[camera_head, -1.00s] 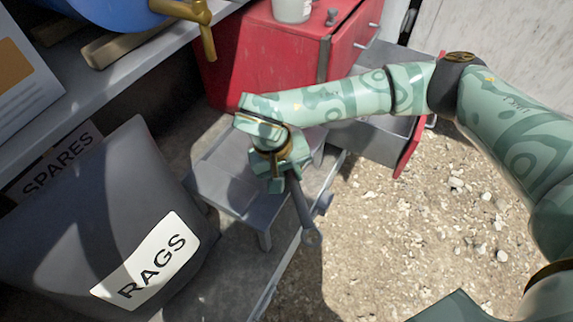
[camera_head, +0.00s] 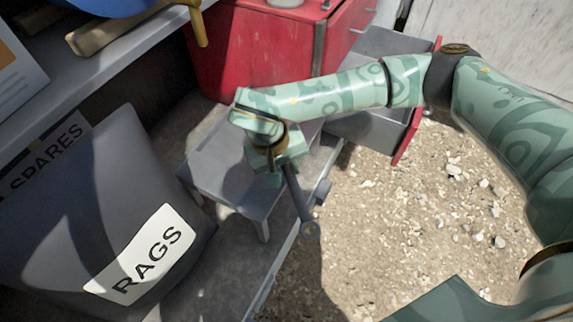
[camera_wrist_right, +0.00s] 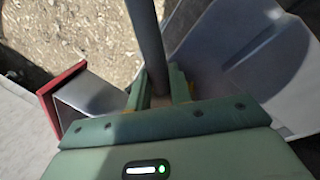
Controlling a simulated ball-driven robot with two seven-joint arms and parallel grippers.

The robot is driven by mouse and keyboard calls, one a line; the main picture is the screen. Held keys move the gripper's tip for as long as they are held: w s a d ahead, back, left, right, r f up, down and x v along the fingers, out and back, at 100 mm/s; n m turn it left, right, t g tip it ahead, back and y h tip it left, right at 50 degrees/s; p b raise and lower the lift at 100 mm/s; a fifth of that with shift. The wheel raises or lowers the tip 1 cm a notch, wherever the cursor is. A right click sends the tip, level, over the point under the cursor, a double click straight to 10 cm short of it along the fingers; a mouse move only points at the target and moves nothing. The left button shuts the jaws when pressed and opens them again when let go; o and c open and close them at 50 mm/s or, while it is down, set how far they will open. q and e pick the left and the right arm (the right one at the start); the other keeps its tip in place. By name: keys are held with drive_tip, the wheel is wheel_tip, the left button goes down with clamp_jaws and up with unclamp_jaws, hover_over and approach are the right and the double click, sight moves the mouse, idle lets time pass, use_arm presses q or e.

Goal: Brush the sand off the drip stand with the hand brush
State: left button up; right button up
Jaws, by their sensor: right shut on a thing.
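The drip stand (camera_head: 225,180) is a low grey stand with a flat top and short legs, standing on a grey ledge. My right gripper (camera_head: 272,172) is over its right part and hides some of it. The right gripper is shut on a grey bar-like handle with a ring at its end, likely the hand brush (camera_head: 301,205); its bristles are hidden. In the right wrist view the handle (camera_wrist_right: 147,40) rises from between the fingers (camera_wrist_right: 158,90), with the stand's grey surface (camera_wrist_right: 225,60) to the right. I cannot tell sand on the stand. My left gripper is out of view.
A grey bin labelled RAGS (camera_head: 75,190) stands close left of the stand. A red cabinet (camera_head: 260,55) with an open drawer (camera_head: 370,132) is behind it. A shelf (camera_head: 90,85) runs along the upper left. Gravelly ground (camera_head: 400,230) lies open to the right.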

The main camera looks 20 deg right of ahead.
drive_tip(key=shift+f, duration=0.8)
drive_tip(key=shift+w+d, duration=0.1)
